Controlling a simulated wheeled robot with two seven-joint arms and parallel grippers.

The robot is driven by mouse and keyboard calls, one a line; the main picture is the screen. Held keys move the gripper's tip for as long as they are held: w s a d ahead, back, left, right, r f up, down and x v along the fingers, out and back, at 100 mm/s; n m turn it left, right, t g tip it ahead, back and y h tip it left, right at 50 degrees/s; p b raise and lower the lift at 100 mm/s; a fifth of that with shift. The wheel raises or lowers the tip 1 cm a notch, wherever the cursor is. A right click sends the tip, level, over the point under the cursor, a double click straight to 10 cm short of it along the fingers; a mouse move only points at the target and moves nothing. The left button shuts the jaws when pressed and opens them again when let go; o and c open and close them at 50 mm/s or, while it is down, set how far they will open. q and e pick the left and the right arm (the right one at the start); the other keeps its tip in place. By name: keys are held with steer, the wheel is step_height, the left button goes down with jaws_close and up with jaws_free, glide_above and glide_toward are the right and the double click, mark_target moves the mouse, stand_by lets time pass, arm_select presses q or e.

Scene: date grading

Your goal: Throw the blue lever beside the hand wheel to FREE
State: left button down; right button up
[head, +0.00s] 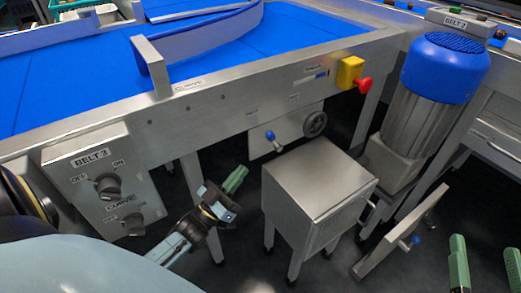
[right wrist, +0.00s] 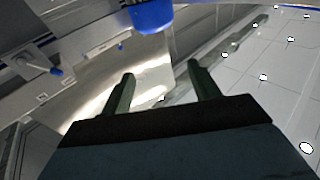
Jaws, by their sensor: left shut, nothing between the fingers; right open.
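The blue-knobbed lever (head: 270,135) is on the grey plate under the belt's side rail, left of the dark round hand wheel (head: 315,124). Its knob is tilted up and to the left of its stem. Small labels above it are too small to read. My left gripper (head: 238,176) is shut and empty, below and left of the lever and apart from it. My right gripper (head: 484,262) is open and empty at the lower right, far from the lever. Its two green fingers also show in the right wrist view (right wrist: 162,85).
A steel box on legs (head: 318,180) stands below the wheel. A blue-capped motor (head: 440,70) is at right. Another blue-tipped handle (head: 408,244) is low right.

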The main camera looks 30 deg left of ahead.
mark_target(268, 138)
arm_select(q)
steer(key=b+x, duration=0.2)
steer(key=x, duration=0.7)
arm_select(e)
step_height(268, 138, up, 6)
steer(key=s+t+y, duration=0.1)
steer(key=s+t, duration=0.1)
steer(key=t, duration=0.2)
steer(key=shift+a+t, duration=0.15)
steer(key=shift+t, duration=0.25)
steer(key=shift+f, duration=0.1)
